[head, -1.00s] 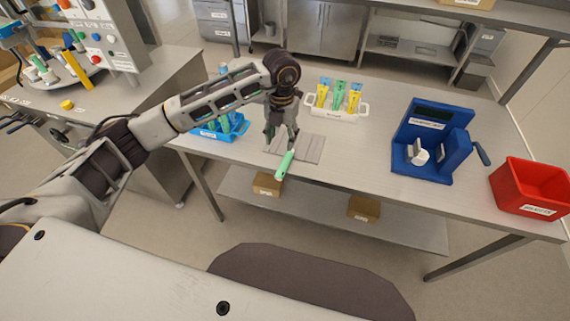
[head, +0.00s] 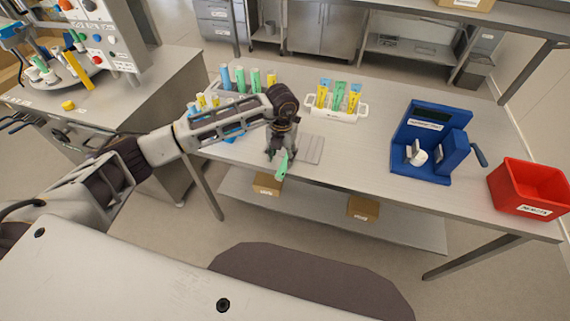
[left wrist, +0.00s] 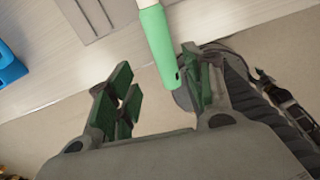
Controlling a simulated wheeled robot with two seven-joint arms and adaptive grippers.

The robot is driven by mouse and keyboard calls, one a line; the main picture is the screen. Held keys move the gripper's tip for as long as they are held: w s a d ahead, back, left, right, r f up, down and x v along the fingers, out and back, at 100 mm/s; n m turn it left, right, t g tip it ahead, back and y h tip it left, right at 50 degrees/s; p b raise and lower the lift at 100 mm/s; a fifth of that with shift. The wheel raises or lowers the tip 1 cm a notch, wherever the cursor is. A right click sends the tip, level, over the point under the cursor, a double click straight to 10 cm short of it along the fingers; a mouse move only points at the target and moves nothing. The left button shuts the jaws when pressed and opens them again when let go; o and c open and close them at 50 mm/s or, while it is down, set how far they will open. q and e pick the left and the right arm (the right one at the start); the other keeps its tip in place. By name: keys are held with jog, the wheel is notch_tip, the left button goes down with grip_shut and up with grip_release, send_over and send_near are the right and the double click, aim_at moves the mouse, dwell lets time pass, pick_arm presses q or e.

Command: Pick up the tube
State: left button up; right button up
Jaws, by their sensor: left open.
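A green tube (head: 283,167) with a pale end shows at the table's front edge, just below my left gripper (head: 279,155) in the head view. In the left wrist view the tube (left wrist: 157,40) comes in from the top, its green end between the open fingers and close to the right-hand one. My left gripper (left wrist: 155,92) is open, with a clear gap to the left-hand finger. I cannot tell whether the tube touches a finger or what supports it. My right gripper is not in view.
A grey plate (head: 311,149) lies beside the gripper. A white rack (head: 337,114) with yellow, green and blue tubes stands behind. A blue rack (head: 233,132) is partly hidden by my left arm. A blue device (head: 427,150) and a red bin (head: 528,190) are at the right.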

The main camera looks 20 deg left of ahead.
aim_at(283, 166)
pick_arm(q)
jog(key=shift+f, duration=0.1)
jog(key=shift+s+d+f+p, duration=0.2)
jog(key=shift+f+p, duration=0.15)
jog(key=shift+f, duration=0.25)
notch_tip(283, 166, down, 3)
jog(key=shift+d+r+p, duration=0.15)
jog(key=shift+p, duration=0.25)
jog(key=shift+f, duration=0.55)
jog(key=shift+c, duration=0.2)
jog(key=c, duration=0.7)
